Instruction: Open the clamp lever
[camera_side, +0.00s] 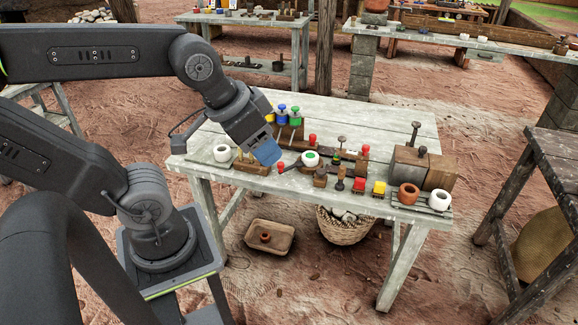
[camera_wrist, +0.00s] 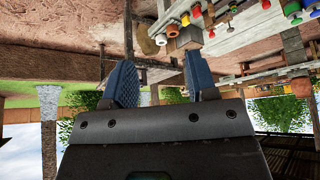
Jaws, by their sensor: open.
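My gripper (camera_side: 267,152) has blue fingers and hangs over the front left of the grey wooden table (camera_side: 350,125). In the wrist view its two fingers (camera_wrist: 159,78) stand apart with nothing between them. I cannot say for sure which part is the clamp lever. A dark bar with a red knob (camera_side: 281,167) lies just right of and below the fingertips, beside a round white and green piece (camera_side: 311,158). Other red knobs stand behind (camera_side: 312,139) and farther right (camera_side: 365,150). The fingers partly cover the fixtures behind them, and contact cannot be told.
Blue (camera_side: 282,111) and green (camera_side: 295,116) knobs stand behind the gripper. A white cup (camera_side: 222,152) stands left. The table's back middle is mostly clear.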

